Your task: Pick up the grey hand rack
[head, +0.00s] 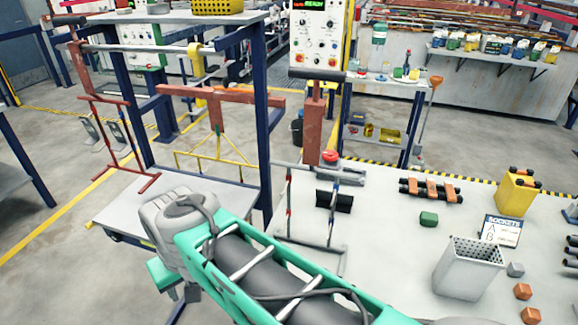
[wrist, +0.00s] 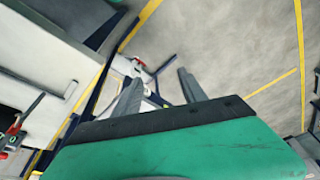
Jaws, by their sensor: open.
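The grey hand rack (head: 343,222) appears in the head view as a thin grey wire frame at the near left edge of the white table, below a red upright post with a dark bar on top. Its lower part is close behind my arm, and I cannot tell exactly how it is supported. My gripper (wrist: 158,92) is open in the wrist view, its two grey fingers spread with nothing between them. In the head view the fingers are hidden; my wrist is left of the rack and apart from it.
The white table (head: 385,270) holds a perforated grey bin (head: 465,268), a yellow box (head: 514,195) and small blocks.

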